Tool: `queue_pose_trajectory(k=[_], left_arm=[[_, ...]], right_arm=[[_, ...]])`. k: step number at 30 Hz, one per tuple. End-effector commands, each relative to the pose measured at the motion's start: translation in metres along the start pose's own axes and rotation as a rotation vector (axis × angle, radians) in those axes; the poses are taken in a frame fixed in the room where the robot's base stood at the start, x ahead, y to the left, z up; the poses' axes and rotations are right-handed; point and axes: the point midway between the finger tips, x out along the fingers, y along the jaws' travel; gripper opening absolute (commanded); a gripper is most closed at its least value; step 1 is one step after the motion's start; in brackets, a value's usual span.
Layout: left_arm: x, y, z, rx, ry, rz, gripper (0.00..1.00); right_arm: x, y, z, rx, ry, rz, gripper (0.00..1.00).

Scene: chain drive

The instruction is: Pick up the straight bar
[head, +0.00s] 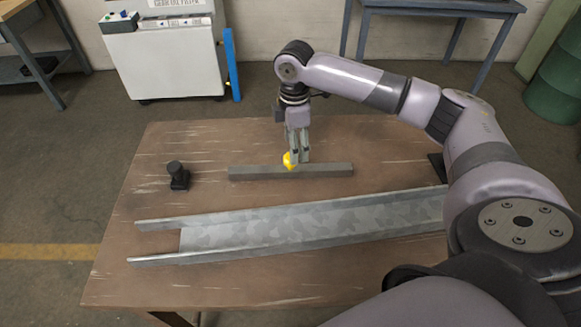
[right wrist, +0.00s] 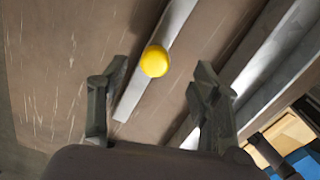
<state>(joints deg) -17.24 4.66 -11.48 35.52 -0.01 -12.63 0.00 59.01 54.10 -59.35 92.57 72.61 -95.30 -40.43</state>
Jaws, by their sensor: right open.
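The straight bar (head: 325,170) is a grey, square-edged length lying flat across the rear middle of the wooden table. It also shows in the right wrist view (right wrist: 135,98), running diagonally between my finger pads. A small yellow ball (head: 288,160) appears at the bar's upper side, and in the right wrist view it (right wrist: 154,61) overlaps the bar; I cannot tell whether it touches. My right gripper (head: 298,158) points down over the middle of the bar. Its fingers (right wrist: 158,85) are open with one to each side of the bar, and nothing is gripped. My left gripper is not in view.
A long galvanised channel (head: 300,226) lies in front of the bar on the table (head: 225,297). A small black device (head: 178,176) stands to the bar's left. A dark object (head: 437,163) is partly hidden behind my right arm. The table's front left is clear.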

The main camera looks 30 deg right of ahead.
Motion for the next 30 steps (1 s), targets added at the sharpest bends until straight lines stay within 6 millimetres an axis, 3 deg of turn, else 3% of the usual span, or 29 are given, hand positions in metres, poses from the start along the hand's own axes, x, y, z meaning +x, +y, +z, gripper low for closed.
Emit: queue_pose_trajectory(k=[4, 11, 19, 30], left_arm=[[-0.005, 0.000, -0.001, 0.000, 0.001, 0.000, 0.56], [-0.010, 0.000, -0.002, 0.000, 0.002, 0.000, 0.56], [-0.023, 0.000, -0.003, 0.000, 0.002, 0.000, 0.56], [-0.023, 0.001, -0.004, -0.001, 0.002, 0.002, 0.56]], right_arm=[[0.021, 0.000, 0.000, 0.001, -0.001, -0.002, 0.58], [0.036, 0.001, -0.003, 0.000, 0.000, -0.001, 0.58], [0.074, 0.004, -0.008, 0.001, -0.001, -0.001, 0.58], [0.082, 0.004, -0.008, -0.001, 0.000, 0.001, 0.55]])
